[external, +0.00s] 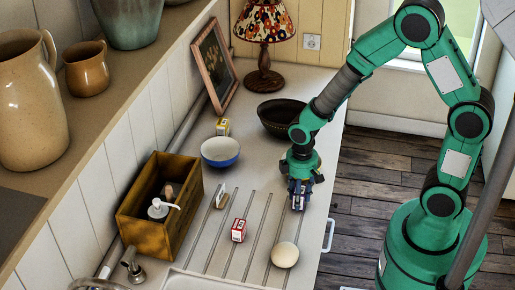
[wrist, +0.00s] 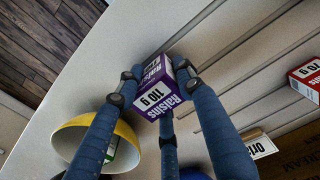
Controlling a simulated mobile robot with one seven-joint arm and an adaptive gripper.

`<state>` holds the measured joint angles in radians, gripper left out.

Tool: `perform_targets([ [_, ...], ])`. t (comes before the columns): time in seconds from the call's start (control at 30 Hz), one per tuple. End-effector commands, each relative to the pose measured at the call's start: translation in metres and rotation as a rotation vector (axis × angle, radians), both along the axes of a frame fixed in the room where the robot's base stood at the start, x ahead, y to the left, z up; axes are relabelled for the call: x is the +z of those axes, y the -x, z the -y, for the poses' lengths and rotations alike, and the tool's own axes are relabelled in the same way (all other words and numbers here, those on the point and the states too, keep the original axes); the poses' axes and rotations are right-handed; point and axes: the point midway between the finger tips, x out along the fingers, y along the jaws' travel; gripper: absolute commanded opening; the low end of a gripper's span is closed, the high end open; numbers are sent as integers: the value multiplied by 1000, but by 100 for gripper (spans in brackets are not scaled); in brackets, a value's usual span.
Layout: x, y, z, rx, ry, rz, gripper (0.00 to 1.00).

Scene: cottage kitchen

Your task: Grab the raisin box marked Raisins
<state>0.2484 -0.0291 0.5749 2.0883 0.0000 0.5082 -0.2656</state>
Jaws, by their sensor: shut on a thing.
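The raisin box is purple and white, and "Raisins" and "110 g" can be read on it in the wrist view (wrist: 158,98). My gripper (wrist: 156,92) is shut around this box, with blue fingers on its sides. In the external view my gripper (external: 299,192) is low over the right part of the worktop, by the grooves. There the box is mostly hidden between the fingers. I cannot tell whether it touches the worktop.
A red and white box (external: 238,230) stands left of my gripper, with a round pale object (external: 285,254) in front. A small card (external: 222,198), a blue bowl (external: 220,152), a dark bowl (external: 279,117) and a wooden crate (external: 145,232) also stand on the worktop (external: 262,182).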

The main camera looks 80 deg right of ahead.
Motion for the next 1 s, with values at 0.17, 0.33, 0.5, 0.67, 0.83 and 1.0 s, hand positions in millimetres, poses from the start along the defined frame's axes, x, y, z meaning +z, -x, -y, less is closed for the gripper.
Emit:
perform_targets([
  [0.17, 14, -1, 0, 0, 1, 3, 8],
  [0.33, 37, 0, 0, 0, 1, 3, 8],
  [0.5, 37, 29, -7, 0, 0, 1, 8],
  [0.67, 40, 59, -14, 0, 1, 2, 8],
  [0.83, 43, 91, -22, 0, 0, 1, 8],
  [1.0, 45, 119, -28, 0, 1, 2, 8],
])
